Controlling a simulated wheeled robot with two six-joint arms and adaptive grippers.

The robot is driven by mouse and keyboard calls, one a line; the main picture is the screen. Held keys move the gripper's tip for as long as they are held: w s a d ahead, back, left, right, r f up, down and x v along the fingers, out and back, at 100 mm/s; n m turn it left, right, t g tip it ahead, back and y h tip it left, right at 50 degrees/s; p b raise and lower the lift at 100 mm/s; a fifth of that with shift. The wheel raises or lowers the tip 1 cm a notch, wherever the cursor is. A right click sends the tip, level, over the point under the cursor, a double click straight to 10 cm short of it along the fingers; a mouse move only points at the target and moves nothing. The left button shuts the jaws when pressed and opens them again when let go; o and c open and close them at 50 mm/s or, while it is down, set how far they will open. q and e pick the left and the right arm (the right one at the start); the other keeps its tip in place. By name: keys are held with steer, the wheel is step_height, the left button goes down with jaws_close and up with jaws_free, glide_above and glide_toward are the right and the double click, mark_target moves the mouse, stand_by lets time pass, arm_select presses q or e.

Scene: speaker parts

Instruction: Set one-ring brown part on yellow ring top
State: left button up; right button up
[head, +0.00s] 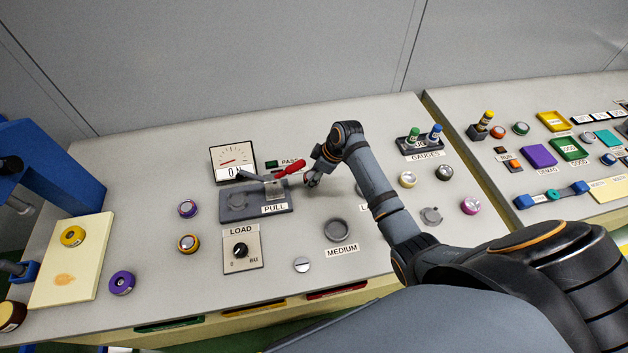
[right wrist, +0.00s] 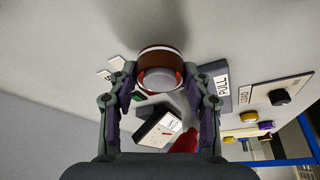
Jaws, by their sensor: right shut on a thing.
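My right gripper (right wrist: 160,82) is shut on a round brown part (right wrist: 160,52) with a pale grey face. In the head view my right gripper (head: 313,180) is above the bench beside the red-handled lever, and the held part cannot be made out there. A round part with a yellow-orange ring (head: 188,243) lies on the bench left of the LOAD dial, well to the left of my gripper. A yellow round part (head: 73,236) lies on the cream board. I cannot tell which of these is the task's yellow ring. My left gripper is not in view.
The LOAD dial (head: 242,249), purple-ringed part (head: 187,208) and purple part (head: 122,283) are to the left. A blue machine (head: 60,165) stands at the left edge.

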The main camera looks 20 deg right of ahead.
step_height(320, 180, down, 3)
steer(key=shift+s+r+p, duration=0.1)
steer(key=shift+r+p, duration=0.1)
steer(key=shift+p, duration=0.2)
steer(key=shift+f, duration=0.45)
steer(key=shift+f, duration=0.15)
steer(key=o, duration=1.5)
steer(key=shift+c, duration=0.2)
